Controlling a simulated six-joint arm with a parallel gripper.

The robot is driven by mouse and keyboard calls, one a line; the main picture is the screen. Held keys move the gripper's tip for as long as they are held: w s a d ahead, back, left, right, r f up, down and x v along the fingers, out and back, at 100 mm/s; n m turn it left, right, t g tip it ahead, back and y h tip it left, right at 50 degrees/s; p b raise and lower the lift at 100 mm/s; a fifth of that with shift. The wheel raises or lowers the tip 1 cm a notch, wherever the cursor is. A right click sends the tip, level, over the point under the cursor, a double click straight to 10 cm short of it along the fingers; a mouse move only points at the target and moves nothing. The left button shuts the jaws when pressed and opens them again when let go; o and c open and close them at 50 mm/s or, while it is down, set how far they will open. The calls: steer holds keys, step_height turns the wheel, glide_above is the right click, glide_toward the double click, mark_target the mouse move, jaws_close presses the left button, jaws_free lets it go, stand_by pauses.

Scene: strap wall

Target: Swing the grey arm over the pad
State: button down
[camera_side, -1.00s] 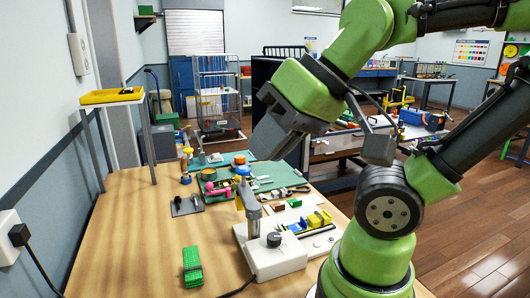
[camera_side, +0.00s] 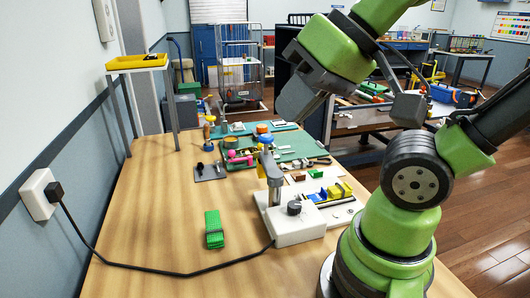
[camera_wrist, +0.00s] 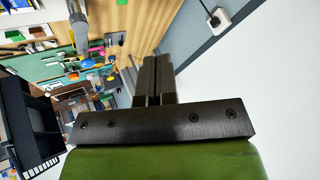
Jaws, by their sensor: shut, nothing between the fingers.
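A grey arm (camera_side: 267,172) stands upright, slightly tilted, on a white box with a dark knob (camera_side: 294,207) on the wooden bench. I cannot tell for sure which thing is the pad; a small dark grey pad (camera_side: 209,172) lies left of the arm with small items on it. My gripper (camera_side: 288,112) hangs above and behind the grey arm, apart from it. In the wrist view my gripper (camera_wrist: 157,62) is shut with nothing between its fingers. The grey arm also shows at the upper left of the wrist view (camera_wrist: 76,22).
A green block (camera_side: 214,229) lies on the bench in front left of the white box. A black cable (camera_side: 165,272) runs across the front to a wall socket (camera_side: 40,194). A green mat (camera_side: 290,146) with clutter lies behind.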

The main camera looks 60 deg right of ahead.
steer(key=w+d+n+g+h, duration=0.2)
steer(key=w+d+n, duration=0.25)
steer(key=w, duration=0.25)
steer(key=w+d+n+g+h, duration=0.1)
steer(key=w+d+n+g, duration=0.1)
steer(key=w+d+n, duration=0.35)
steer(key=n+g+h, duration=0.2)
steer(key=n+g, duration=0.2)
steer(key=n, duration=0.4)
glide_toward(259, 149)
steer(key=w+a+r, duration=0.2)
steer(key=a+r, duration=0.1)
steer(key=a, duration=0.2)
steer(key=s+d+f, duration=0.2)
steer(key=d+f, duration=0.4)
steer(key=f, duration=0.3)
steer(key=shift+d+f, duration=0.1)
steer(key=shift+d, duration=0.05)
steer(key=shift+s+d, duration=0.3)
steer(key=shift+s, duration=0.05)
